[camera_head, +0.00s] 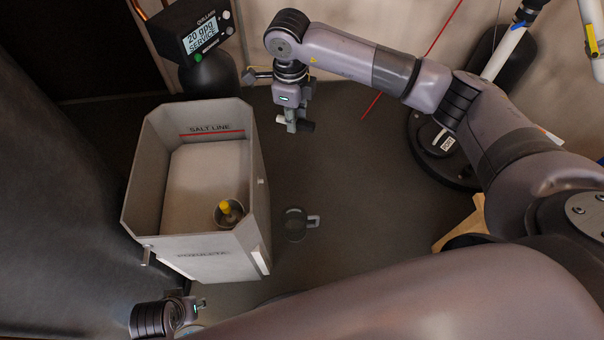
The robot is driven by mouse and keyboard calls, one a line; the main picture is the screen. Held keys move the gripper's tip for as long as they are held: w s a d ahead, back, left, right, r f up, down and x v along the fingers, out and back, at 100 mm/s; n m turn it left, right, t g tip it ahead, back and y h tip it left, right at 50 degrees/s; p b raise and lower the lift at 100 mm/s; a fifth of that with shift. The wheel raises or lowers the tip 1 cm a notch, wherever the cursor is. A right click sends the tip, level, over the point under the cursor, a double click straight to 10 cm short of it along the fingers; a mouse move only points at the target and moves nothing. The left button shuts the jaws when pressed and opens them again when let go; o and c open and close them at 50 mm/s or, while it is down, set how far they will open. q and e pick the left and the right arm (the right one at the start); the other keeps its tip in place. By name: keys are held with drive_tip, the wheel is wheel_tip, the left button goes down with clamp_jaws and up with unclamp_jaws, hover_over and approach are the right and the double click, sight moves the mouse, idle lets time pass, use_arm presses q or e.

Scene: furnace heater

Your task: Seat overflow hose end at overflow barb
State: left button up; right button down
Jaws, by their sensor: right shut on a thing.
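The grey open-topped tank (260,215) marked "SALT LINE" stands left of centre. A small pale fitting (261,182) sticks out of its right wall, and another fitting (147,257) is at its front left corner; I cannot tell which is the overflow barb. My right gripper (293,122) is in the air behind and right of the tank, apart from it.
A yellow-topped round part (228,211) sits inside the tank. A dark mug-like object (296,224) is on the floor right of the tank. A display unit (203,38) stands behind it. A dark round base (437,150) is at the right. Floor between them is clear.

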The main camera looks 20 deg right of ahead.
use_arm(q)
drive_tip(key=w+b+v, duration=0.2)
drive_tip(key=v, duration=0.6)
drive_tip(key=shift+s+r+t, duration=0.3)
drive_tip(key=shift+r, duration=0.2)
use_arm(e)
wheel_tip(320, 180, down, 22)
drive_tip(key=s+d+m+g, duration=0.1)
drive_tip(key=s+m+g, duration=0.1)
drive_tip(key=m, duration=2.9)
drive_tip(key=shift+s+r+y, duration=0.2)
drive_tip(key=shift+s+y, duration=0.1)
drive_tip(key=shift+y, duration=0.1)
use_arm(q)
drive_tip(key=shift+a, duration=0.1)
drive_tip(key=shift+w, duration=0.1)
use_arm(e)
drive_tip(key=a, duration=0.2)
drive_tip(key=w+a, duration=0.1)
drive_tip(key=a, duration=0.1)
drive_tip(key=shift+w+a, duration=0.2)
drive_tip(key=shift+a, duration=0.1)
